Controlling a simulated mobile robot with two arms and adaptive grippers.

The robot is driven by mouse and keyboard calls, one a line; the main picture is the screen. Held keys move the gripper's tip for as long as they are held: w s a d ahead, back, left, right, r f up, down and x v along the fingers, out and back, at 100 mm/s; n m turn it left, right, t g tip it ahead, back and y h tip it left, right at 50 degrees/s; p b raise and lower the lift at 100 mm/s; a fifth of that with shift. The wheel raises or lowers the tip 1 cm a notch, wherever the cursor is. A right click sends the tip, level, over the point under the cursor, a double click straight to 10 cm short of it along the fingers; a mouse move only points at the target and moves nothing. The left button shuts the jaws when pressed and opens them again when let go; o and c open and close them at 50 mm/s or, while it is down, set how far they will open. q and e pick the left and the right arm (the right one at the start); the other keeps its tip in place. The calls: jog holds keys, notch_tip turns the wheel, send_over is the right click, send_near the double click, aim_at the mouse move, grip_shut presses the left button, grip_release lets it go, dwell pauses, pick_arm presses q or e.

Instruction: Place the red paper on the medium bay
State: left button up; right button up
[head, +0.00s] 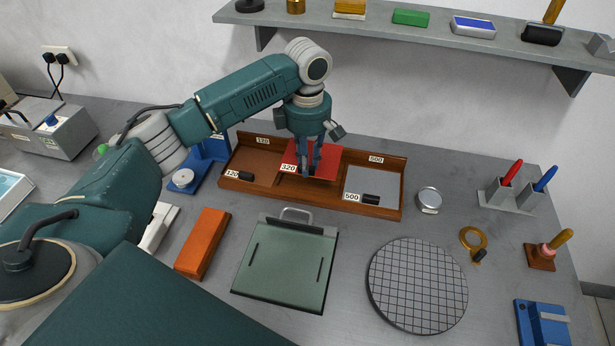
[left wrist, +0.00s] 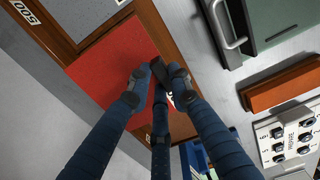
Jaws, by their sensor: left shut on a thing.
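The red paper (head: 325,158) has a white 320 label on its near left corner and a black tab at its near edge. My left gripper (head: 307,174) is shut on that tab, above the middle bay of a brown wooden tray (head: 300,199). In the left wrist view the fingers (left wrist: 160,75) close on the tab, with the red paper (left wrist: 110,70) spread beyond them. The paper covers most of the middle bay and seems a little raised; contact cannot be told. The middle bay's back label is hidden. My right gripper is out of view.
The left bay holds a brown sheet (head: 258,163) with a black tab; the right bay holds a grey sheet (head: 372,182). A green plate (head: 285,262), an orange block (head: 203,243) and a round gridded disc (head: 417,285) lie in front. A shelf (head: 330,20) hangs behind.

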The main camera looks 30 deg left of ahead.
aim_at(307, 190)
pick_arm(q)
jog(key=shift+f+p, duration=0.45)
jog(key=shift+f, duration=3)
jog(key=shift+c, duration=0.2)
jog(key=shift+d, duration=0.1)
jog(key=o, duration=1)
jog(key=shift+f, duration=0.1)
jog(key=shift+c, duration=0.2)
jog(key=shift+r, duration=0.3)
notch_tip(307, 190, up, 12)
jog(key=shift+f+b, duration=0.15)
jog(key=shift+b, duration=0.8)
